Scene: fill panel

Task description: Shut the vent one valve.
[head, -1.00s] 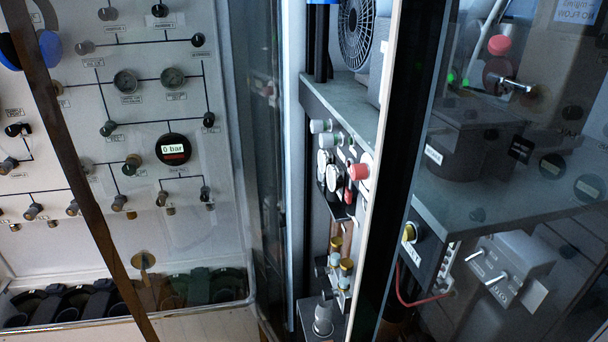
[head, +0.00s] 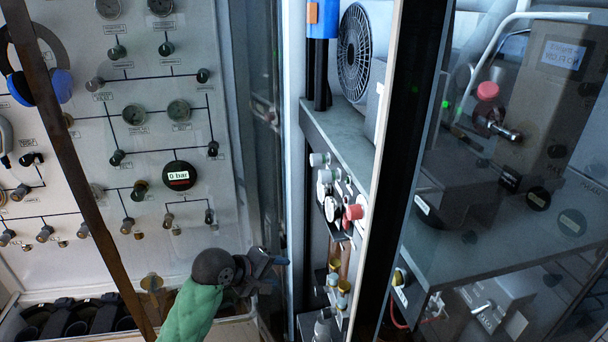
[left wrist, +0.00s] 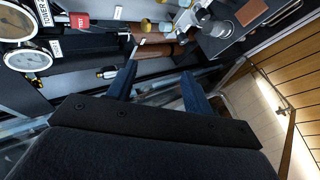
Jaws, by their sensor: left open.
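I cannot read a vent one label, so I cannot tell which valve it is. Small valves with yellow and grey knobs (head: 334,279) sit on copper pipes low in the narrow bay right of the panel. Yellow-banded fittings (left wrist: 147,25) and a grey round knob (left wrist: 216,30) show at the top of the left wrist view. My left gripper (head: 278,272) is just left of this bay in the head view. It is open and empty; its two blue fingers (left wrist: 158,90) point toward the pipes, apart from them. My right gripper is not in view.
A panel (head: 60,185) with knobs, gauges and a 0 bar display (head: 179,176) stands at left. Grey knobs and a red knob (head: 354,212) sit above the pipes. A glass door edge (head: 415,150) stands right of the bay. White gauges (left wrist: 25,58) show in the wrist view.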

